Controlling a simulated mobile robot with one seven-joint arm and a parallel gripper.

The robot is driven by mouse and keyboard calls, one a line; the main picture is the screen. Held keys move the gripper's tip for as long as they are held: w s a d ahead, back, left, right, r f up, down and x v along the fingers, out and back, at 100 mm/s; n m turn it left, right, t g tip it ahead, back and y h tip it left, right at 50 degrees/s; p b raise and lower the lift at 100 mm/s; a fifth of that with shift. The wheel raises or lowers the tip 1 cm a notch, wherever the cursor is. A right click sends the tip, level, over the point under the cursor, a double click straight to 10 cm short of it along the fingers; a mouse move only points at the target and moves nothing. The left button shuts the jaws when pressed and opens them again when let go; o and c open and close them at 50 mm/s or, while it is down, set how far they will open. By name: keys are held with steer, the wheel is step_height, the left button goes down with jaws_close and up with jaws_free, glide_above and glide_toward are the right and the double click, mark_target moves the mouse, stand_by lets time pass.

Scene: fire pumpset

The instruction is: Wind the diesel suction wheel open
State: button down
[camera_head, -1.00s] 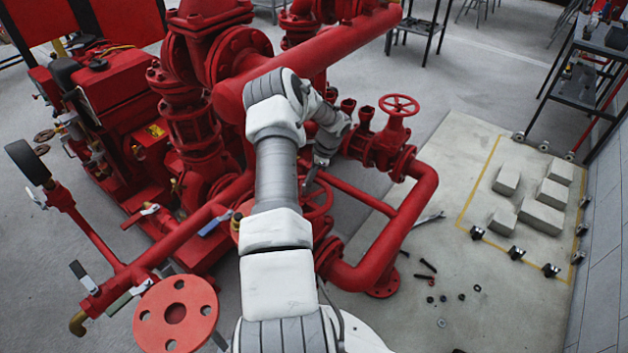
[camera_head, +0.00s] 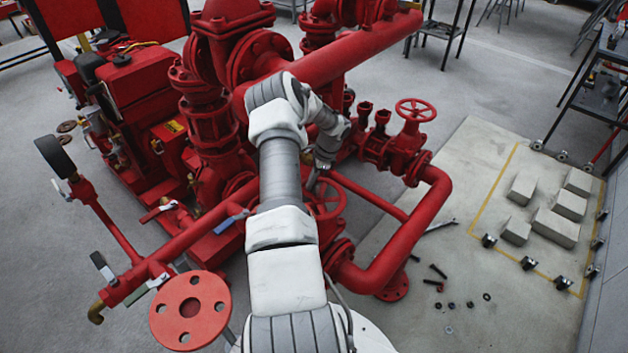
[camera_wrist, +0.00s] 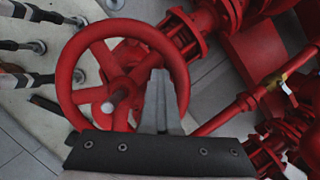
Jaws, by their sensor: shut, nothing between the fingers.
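A red spoked handwheel (camera_wrist: 66,80) fills the left middle of the wrist view, with a pale stem end at its hub. In the head view the handwheel (camera_head: 343,199) beside my gripper is partly hidden by my arm. My gripper (camera_wrist: 161,78) is shut and empty. In the wrist view its fingers overlap the right part of the wheel, between hub and rim; I cannot tell whether they touch it or reach between the spokes. In the head view my gripper (camera_head: 312,184) is just above the wheel's far-left side.
A second red handwheel (camera_head: 415,110) stands upper right on a valve. A thick red pipe (camera_head: 345,55) crosses behind my arm, and a bent pipe (camera_head: 420,230) lies right. Grey blocks (camera_head: 555,228) and loose bolts (camera_head: 437,272) lie on the floor at right.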

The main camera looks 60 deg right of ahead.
steer(key=shift+w+a+r, duration=0.1)
steer(key=shift+w+a, duration=0.15)
steer(key=shift+w, duration=0.2)
steer(key=shift+w+a+r, duration=0.1)
steer(key=shift+w+a, duration=0.15)
steer(key=shift+w, duration=0.2)
steer(key=s+p+v, duration=0.1)
steer(key=v, duration=1.1)
steer(key=shift+s+d+f+p, duration=0.15)
steer(key=shift+s+f+p, duration=0.05)
steer(key=shift+s+p, duration=0.1)
